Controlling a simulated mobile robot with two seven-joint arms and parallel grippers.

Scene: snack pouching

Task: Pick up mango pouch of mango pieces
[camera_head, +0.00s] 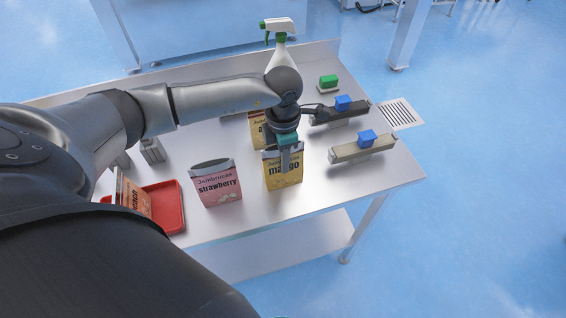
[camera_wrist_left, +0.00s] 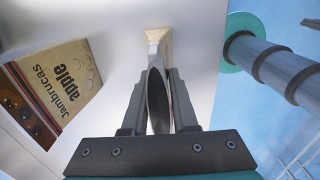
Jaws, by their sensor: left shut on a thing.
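The yellow mango pouch (camera_head: 284,178) stands upright near the table's front edge in the head view. My left gripper (camera_head: 286,160) comes down from above and is shut on the pouch's upper part, covering some of its front. In the left wrist view, the pouch (camera_wrist_left: 158,98) shows nearly edge-on between the two fingers. Its contents are hidden, and I cannot tell whether its base touches the table. My right gripper is in neither view.
A pink strawberry pouch (camera_head: 217,185) stands left of the mango pouch. A red tray (camera_head: 168,200) holds a peach pouch (camera_head: 133,196). An apple pouch (camera_wrist_left: 62,85) shows in the wrist view. Two sealers with blue blocks (camera_head: 367,139) stand right; a spray bottle (camera_head: 279,32) stands behind.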

